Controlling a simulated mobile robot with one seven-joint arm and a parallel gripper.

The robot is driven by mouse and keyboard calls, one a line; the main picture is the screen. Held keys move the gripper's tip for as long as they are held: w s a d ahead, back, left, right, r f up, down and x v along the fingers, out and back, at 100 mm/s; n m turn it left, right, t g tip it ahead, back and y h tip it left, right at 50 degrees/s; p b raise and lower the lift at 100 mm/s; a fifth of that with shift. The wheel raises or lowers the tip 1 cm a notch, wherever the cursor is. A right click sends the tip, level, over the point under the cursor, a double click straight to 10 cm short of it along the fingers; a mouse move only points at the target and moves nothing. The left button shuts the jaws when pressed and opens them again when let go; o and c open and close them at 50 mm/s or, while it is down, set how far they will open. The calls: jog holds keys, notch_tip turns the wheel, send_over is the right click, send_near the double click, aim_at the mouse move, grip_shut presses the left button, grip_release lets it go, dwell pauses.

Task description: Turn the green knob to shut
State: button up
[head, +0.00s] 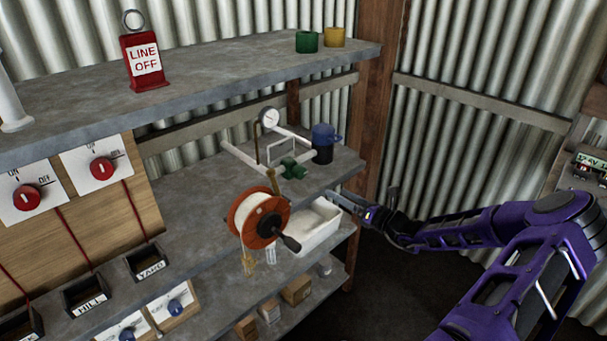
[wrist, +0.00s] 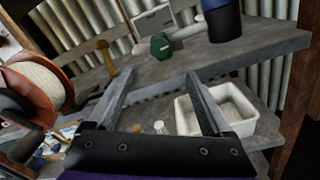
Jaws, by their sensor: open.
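The green knob (head: 293,169) is a cross-shaped handle on the white pipework, above the middle shelf. I cannot read which way the knob is turned.
An orange cable reel (head: 283,218) stands in front of the pipes, left of my gripper. A pressure gauge (head: 268,118) rises above the pipes. A white tray (wrist: 241,127) sits below, close to my gripper.

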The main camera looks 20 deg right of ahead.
aim_at(303, 174)
jog(key=b+x, duration=0.1)
jog(key=x, duration=1.5)
jog(key=shift+d, duration=0.1)
grip_shut()
